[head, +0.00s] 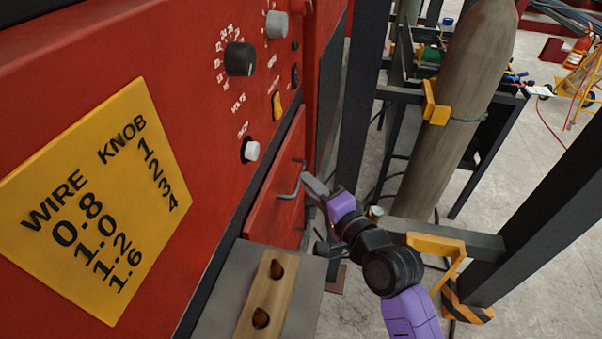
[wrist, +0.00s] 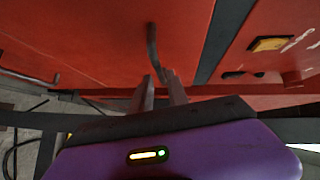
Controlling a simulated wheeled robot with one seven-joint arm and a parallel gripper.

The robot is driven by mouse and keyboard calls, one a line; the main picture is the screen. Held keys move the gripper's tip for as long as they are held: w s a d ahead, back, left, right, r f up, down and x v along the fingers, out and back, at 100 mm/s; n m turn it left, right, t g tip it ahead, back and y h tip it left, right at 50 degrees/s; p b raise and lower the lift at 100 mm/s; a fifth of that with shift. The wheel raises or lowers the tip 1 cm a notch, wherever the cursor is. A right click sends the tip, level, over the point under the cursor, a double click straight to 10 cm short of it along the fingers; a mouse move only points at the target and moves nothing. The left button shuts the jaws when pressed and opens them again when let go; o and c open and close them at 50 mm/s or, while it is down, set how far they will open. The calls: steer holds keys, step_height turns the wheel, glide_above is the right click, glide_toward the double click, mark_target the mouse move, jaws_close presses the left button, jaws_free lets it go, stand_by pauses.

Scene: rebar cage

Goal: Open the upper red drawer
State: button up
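The upper red drawer (head: 275,205) is in the front of the red cabinet, below the knobs. Its bent grey bar handle (head: 290,187) is in the middle of the head view and also shows in the wrist view (wrist: 152,42). The drawer front looks flush with the cabinet. My gripper (head: 313,185) is at the handle, reaching from the right. In the wrist view its two fingers (wrist: 160,88) have a narrow gap between them, and the handle's near end meets their tips. I cannot tell whether they grip it.
A second handle (wrist: 30,76) shows at the left of the wrist view. A grey ledge with a wooden strip (head: 250,300) stands below the drawer. A yellow label (head: 95,205) is on the cabinet. Dark posts (head: 362,90) and a gas cylinder (head: 460,110) stand to the right.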

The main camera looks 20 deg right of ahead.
steer(key=shift+p+x, duration=0.3)
steer(key=shift+x, duration=2)
jaws_close()
steer(key=shift+f, duration=0.1)
